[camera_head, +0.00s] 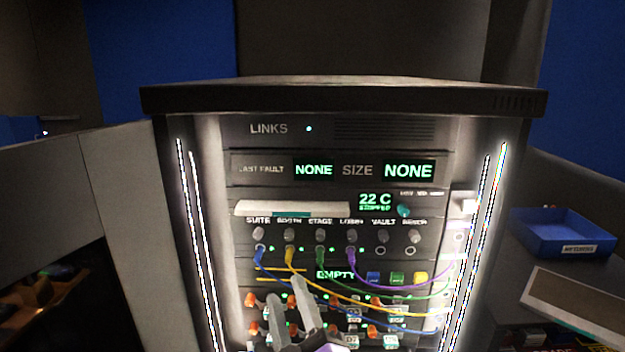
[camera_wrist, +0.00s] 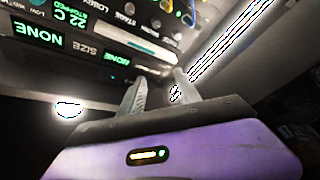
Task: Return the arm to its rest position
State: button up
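My gripper (camera_head: 285,289) is low in the middle of the head view, in front of the lower rows of the rack panel (camera_head: 240,205). Its two grey fingers stand apart with nothing seen between them. In the wrist view my gripper (camera_wrist: 161,78) also shows its fingers apart and empty, with the purple gripper body below them. The panel appears upside down there, beyond the fingers. I cannot tell from these frames whether the fingers touch the panel or the cables. Most of my arm is out of view.
Blue, yellow, green and purple cables (camera_head: 395,288) loop across the panel near my gripper. Bright light strips (camera_head: 487,235) line both cabinet sides. An open grey door (camera_head: 122,225) stands at left. A blue bin (camera_head: 562,240) sits on a surface at right.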

jog(key=s+d+f+m+g+h, duration=0.1)
jog(key=s+d+f+m, duration=0.3)
jog(key=s, duration=0.9)
jog(key=s+d+f+m+g+h+b, duration=0.1)
jog(key=s+d+f+m+g+h, duration=0.1)
jog(key=s+d+f, duration=0.6)
jog(key=s+d+f+m+g+h, duration=0.1)
jog(key=s+d+f+m+h, duration=0.2)
jog(key=s+d+f+m, duration=0.3)
jog(key=s+d+f, duration=0.1)
jog(key=s+d, duration=0.4)
jog(key=s, duration=0.7)
jog(key=shift+d+m+g, duration=0.3)
jog(key=shift+d+g, duration=0.05)
jog(key=shift+g, duration=0.05)
jog(key=shift+r, duration=0.1)
jog(key=shift+c, duration=0.3)
